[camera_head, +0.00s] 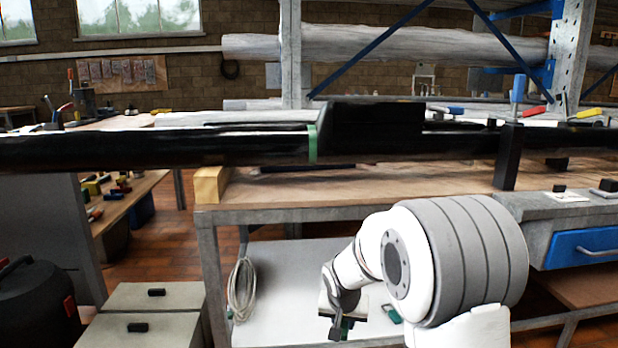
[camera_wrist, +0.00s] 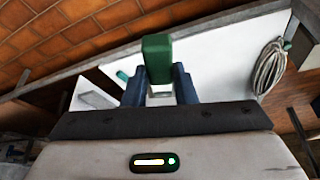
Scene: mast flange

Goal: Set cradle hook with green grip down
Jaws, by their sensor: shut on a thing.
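My gripper (camera_head: 340,326) hangs low in front of the workbench in the head view, above the white lower shelf. In the wrist view, my gripper (camera_wrist: 158,88) has its two blue-grey fingers shut on the green grip of the cradle hook (camera_wrist: 157,58). The green block stands up between the fingertips. The rest of the hook is mostly hidden by the fingers and the wrist. A little of its green also shows at the gripper in the head view (camera_head: 346,324). Whether the hook touches the shelf cannot be told.
The white lower shelf (camera_head: 285,275) holds a coiled rope (camera_head: 242,288) at its left and another small green item (camera_head: 389,313). A long black mast (camera_head: 220,146) with a green band crosses above the bench (camera_head: 300,202). Grey cabinets (camera_head: 150,298) stand at left.

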